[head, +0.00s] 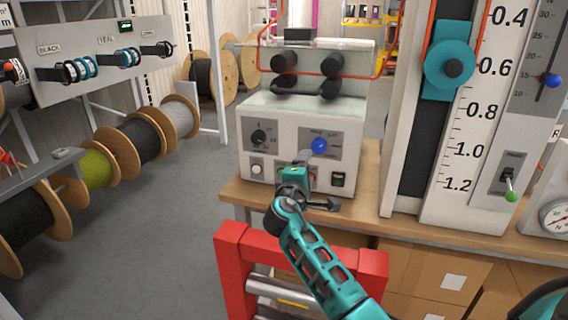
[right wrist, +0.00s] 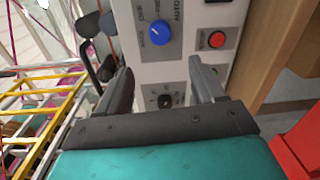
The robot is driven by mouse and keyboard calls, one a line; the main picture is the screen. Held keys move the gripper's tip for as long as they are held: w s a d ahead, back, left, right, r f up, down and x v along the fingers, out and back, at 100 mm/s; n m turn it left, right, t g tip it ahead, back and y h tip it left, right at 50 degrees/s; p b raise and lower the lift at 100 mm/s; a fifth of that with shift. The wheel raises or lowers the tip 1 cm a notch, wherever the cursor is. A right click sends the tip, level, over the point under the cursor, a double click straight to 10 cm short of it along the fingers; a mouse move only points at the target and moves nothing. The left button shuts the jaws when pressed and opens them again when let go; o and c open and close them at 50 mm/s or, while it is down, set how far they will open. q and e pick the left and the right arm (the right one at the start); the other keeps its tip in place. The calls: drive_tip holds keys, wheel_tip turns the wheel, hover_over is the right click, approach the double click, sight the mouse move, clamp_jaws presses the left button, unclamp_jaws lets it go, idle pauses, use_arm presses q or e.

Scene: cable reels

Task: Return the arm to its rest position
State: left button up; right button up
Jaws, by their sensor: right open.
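My right arm reaches up from the bottom of the head view. Its teal and dark gripper (head: 300,172) is in front of the white control box (head: 280,108) and hides part of its lower row of buttons. In the right wrist view the two dark fingers of the right gripper (right wrist: 161,68) stand wide apart with nothing between their tips. The blue selector knob (head: 319,146) is just beyond the fingers; it also shows in the right wrist view (right wrist: 161,32). A red button (right wrist: 216,40) is beside it. My left gripper is not in view.
The box stands on a wooden workbench (head: 400,226), with a red frame (head: 234,262) holding metal rollers in front. A tall scale panel (head: 470,140) with a teal slider (head: 449,64) stands right of the box. Cable reels (head: 130,144) line the left; the grey floor (head: 150,240) between is clear.

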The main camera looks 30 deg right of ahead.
drive_tip(key=s+a+f+m+y, duration=0.1)
drive_tip(key=s+a+f+y, duration=0.45)
drive_tip(key=f, duration=0.45)
drive_tip(key=s+a+f+y, duration=0.4)
drive_tip(key=s+a+f, duration=0.2)
drive_tip(key=f, duration=0.3)
drive_tip(key=s+a+f+m+y, duration=0.2)
drive_tip(key=s+a, duration=0.3)
drive_tip(key=s, duration=0.3)
drive_tip(key=s+a+f+m+g+y, duration=0.1)
drive_tip(key=s+a+f+m+y, duration=0.2)
drive_tip(key=s, duration=0.5)
drive_tip(key=shift+a+m+y, duration=0.35)
drive_tip(key=shift+a+m, duration=0.15)
drive_tip(key=shift+a, duration=0.75)
